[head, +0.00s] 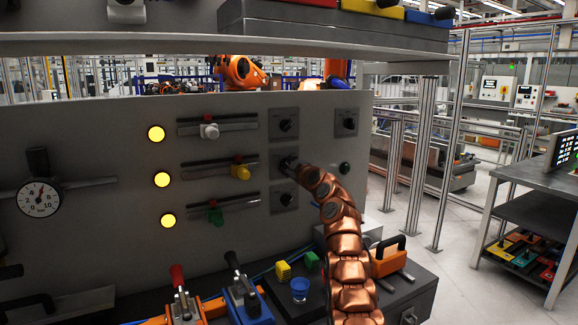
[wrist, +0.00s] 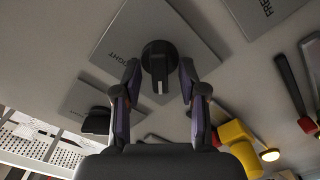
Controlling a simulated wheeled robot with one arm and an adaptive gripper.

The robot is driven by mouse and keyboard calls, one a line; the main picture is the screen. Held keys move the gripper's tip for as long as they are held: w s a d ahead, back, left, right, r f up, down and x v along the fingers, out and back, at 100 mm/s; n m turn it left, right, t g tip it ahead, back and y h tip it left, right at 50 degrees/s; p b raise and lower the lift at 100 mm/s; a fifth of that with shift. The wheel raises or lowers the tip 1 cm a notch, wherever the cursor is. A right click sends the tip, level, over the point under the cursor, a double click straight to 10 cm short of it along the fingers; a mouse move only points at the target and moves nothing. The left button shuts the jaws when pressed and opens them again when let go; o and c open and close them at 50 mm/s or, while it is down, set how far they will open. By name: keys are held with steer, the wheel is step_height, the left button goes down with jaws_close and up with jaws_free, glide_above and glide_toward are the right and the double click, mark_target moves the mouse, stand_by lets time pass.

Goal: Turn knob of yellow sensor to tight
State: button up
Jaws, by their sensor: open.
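The yellow sensor (head: 240,172) sits on the middle slide rail of the grey panel, and it also shows at the lower right in the wrist view (wrist: 236,143). A dark knob (wrist: 160,58) on a grey plate with lettering that reads like TIGHT is in the upper middle of the wrist view. A pale mark on the knob points down in that view. My gripper (wrist: 160,72) is open, with one finger on each side of the knob; I cannot tell if they touch it. In the head view my gripper (head: 290,166) hides most of the middle-row knob.
Other knobs sit above (head: 286,124) and below (head: 286,198), close to my gripper. Several yellow lamps (head: 162,180) are lit. A shelf (head: 250,42) overhangs the panel; clamps (head: 240,297) stand below.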

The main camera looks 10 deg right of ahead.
jaws_close()
